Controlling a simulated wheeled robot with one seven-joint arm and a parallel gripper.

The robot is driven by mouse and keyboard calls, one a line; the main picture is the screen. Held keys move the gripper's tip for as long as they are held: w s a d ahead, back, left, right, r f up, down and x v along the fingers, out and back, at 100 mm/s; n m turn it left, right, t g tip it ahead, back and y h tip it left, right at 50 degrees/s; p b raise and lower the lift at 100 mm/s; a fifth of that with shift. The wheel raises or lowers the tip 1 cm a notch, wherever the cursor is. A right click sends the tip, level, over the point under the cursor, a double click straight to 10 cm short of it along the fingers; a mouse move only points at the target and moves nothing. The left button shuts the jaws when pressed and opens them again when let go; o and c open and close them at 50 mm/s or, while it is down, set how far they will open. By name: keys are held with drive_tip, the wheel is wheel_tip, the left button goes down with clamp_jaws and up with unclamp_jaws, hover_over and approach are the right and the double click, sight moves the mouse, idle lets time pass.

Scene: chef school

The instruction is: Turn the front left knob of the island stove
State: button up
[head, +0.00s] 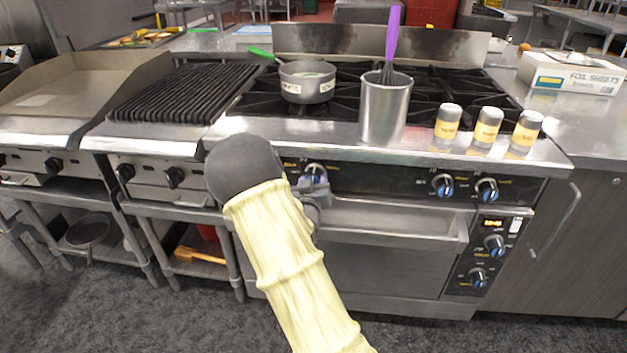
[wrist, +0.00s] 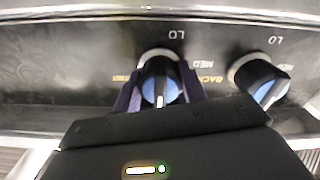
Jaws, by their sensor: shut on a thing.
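The island stove (head: 390,250) stands ahead with blue-faced knobs along its front panel. My gripper (head: 315,184) is at the left part of that panel, and my arm hides some of it. In the wrist view, the two purple fingers of my gripper (wrist: 161,92) are shut around the sides of one black knob with a blue face (wrist: 158,82); its top shows in the head view (head: 315,169). A second such knob (wrist: 260,78) sits to its right in the wrist view, outside the fingers. The wrist view shows the panel lettering upside down, and the label beside the held knob is only partly readable.
A metal pot (head: 307,86), a steel canister (head: 385,112) with a purple-handled whisk, and several yellow-labelled shakers (head: 487,127) stand on the stove top. Two right knobs (head: 443,186) are free. A handled oven door (head: 385,232) lies below the panel. A grill (head: 180,90) is left.

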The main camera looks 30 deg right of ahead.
drive_tip(key=shift+f, duration=0.1)
drive_tip(key=o, duration=1)
drive_tip(key=shift+c, duration=0.2)
drive_tip(key=p+v, duration=1.2)
drive_tip(key=v, duration=0.5)
drive_tip(key=shift+s+a, duration=0.2)
drive_tip(key=shift+a, duration=0.05)
